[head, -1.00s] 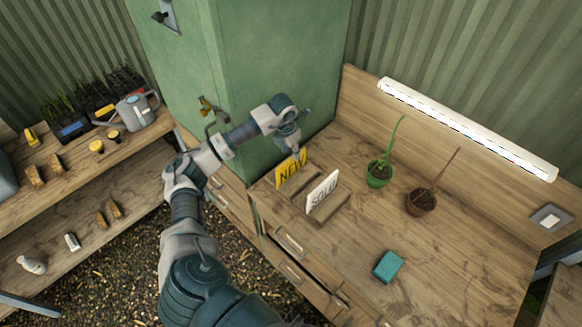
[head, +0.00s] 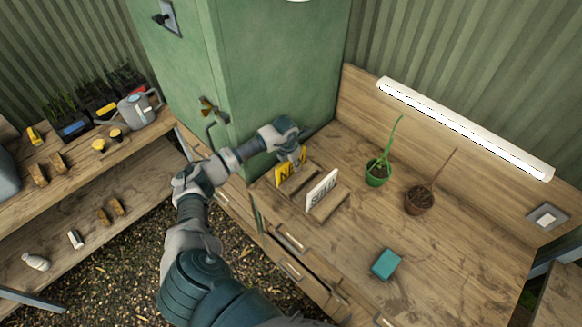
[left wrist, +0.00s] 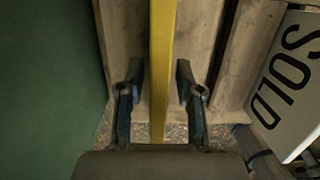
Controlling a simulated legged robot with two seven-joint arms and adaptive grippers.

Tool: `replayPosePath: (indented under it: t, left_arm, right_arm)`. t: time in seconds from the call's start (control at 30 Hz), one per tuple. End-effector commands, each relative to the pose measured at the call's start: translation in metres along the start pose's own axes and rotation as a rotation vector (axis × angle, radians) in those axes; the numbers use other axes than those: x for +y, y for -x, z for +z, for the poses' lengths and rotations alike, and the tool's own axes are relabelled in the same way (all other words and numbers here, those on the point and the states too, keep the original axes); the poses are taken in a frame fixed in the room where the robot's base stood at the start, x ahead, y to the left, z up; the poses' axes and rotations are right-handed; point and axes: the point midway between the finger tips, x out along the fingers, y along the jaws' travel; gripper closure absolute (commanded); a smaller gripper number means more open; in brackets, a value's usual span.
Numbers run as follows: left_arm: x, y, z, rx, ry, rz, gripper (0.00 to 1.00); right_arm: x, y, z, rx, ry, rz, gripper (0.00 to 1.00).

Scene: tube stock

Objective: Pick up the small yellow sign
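The small yellow sign (head: 284,176), with black letters starting "NE", stands upright in a wooden rack on the workbench, beside the green cabinet. My left gripper (head: 300,157) is at the sign's upper right part in the head view and hides its last letter. In the left wrist view the yellow sign (left wrist: 162,70) shows edge-on as a narrow strip between the two fingers of my left gripper (left wrist: 160,100). The fingers are open, with a gap on each side of the sign. My right gripper is not in view.
A white "SOLD" sign (head: 322,189) stands close by in the rack. The green cabinet (head: 275,80) rises right beside the yellow sign. A green pot (head: 377,174), a brown pot (head: 419,202) and a teal block (head: 385,264) stand farther right, with bare bench between.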

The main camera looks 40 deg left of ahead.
Motion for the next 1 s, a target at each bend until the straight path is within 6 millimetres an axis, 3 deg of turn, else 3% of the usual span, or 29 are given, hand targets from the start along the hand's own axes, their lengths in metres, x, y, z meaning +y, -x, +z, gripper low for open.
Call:
replayPosePath:
  t: [0.03, 0.1, 0.57, 0.83, 1.0]
  left_arm:
    - [0.001, 0.000, 0.000, 0.000, 0.001, 0.000, 0.83]
    - [0.001, 0.000, 0.000, 0.000, 0.001, -0.001, 1.00]
    - [0.003, 0.002, 0.001, -0.001, 0.001, -0.001, 1.00]
    - [0.003, 0.036, 0.007, -0.006, 0.000, 0.002, 1.00]
    - [-0.021, 0.040, -0.024, 0.001, -0.005, 0.003, 1.00]
  right_arm:
    - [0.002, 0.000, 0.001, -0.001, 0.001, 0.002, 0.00]
    - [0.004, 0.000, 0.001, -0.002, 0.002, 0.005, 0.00]
    - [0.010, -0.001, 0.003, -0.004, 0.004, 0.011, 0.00]
    - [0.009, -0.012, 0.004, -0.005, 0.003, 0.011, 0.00]
    - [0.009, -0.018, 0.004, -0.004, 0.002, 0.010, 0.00]
